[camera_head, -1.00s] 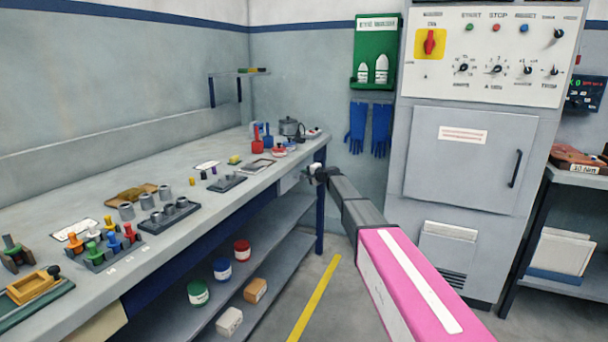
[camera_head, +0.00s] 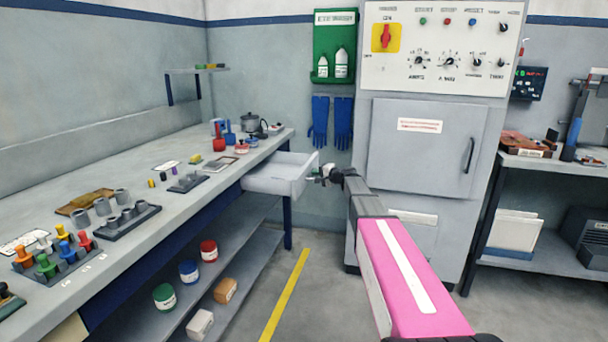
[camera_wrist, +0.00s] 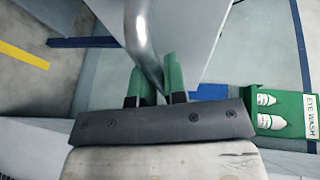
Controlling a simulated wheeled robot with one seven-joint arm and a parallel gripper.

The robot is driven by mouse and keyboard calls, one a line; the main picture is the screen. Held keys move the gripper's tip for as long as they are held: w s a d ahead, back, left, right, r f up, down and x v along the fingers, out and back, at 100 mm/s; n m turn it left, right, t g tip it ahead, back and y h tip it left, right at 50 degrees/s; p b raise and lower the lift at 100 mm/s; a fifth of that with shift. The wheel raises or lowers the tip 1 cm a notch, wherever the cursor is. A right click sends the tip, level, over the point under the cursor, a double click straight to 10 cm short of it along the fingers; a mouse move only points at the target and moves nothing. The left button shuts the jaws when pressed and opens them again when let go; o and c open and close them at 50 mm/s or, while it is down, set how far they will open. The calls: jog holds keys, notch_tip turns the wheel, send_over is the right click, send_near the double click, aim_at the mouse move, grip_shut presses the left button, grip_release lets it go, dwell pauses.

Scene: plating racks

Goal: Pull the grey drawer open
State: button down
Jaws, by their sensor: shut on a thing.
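The grey drawer (camera_head: 277,178) stands pulled out from under the workbench's far right end, its open inside showing in the head view. My gripper (camera_head: 325,174) is at the drawer's front panel. In the wrist view, my gripper (camera_wrist: 157,84) has its two green fingers shut on the curved metal drawer handle (camera_wrist: 140,40). The handle passes between the fingers, and the drawer front (camera_wrist: 190,30) rises just beyond. How far back the drawer's inside reaches is partly hidden under the bench top.
The workbench (camera_head: 130,235) carries peg blocks, metal cylinders and small tools. Coloured jars stand on its lower shelf (camera_head: 245,285). Blue gloves (camera_head: 331,122) and an eye wash station (camera_head: 334,45) hang behind. Floor is free by the yellow line (camera_head: 284,297).

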jog(key=shift+s+d, duration=0.25)
jog(key=shift+d, duration=0.45)
jog(key=shift+s+d, duration=0.25)
jog(key=shift+d, duration=0.4)
jog(key=c, duration=1.2)
grip_release()
jog(key=v, duration=1)
jog(key=shift+s+d, duration=0.25)
